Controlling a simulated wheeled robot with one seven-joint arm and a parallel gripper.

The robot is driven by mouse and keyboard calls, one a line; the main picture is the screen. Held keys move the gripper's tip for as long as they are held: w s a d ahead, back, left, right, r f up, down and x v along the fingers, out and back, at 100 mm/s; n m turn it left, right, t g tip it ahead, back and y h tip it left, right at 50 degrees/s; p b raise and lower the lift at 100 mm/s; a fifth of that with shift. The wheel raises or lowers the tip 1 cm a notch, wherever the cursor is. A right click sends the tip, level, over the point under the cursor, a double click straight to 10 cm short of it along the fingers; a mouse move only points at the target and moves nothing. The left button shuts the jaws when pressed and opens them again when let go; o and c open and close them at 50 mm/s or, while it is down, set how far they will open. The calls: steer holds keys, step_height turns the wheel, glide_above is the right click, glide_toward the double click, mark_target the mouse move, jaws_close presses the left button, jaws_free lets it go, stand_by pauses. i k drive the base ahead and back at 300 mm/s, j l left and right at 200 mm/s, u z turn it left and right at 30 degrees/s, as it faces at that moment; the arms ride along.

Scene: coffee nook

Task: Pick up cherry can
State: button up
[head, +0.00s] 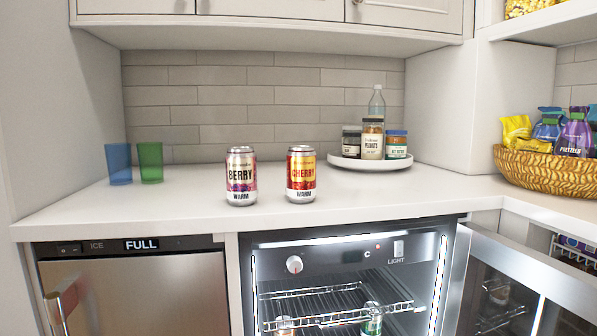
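The cherry can (301,175) stands upright on the white counter in the head view, right of the middle. It has a red and yellow label reading "CHERRY" and "WARM". A berry can (241,177) with a purple and cream label stands upright to its left, with a gap between them. Both cans are close to the front edge of the counter (180,205). My gripper is not in view.
A white round tray (345,162) with several jars and a bottle (377,104) stands behind right. Blue (119,164) and green (150,162) cups stand at left. A snack basket (545,175) is at right. Below, the fridge door (525,285) hangs open, showing cans on racks.

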mark_target(301, 188)
steer(key=i+j+z, duration=0.15)
steer(key=j+z, duration=0.15)
steer(key=j, duration=0.6)
steer(key=j+z, duration=0.3)
steer(key=j, duration=0.55)
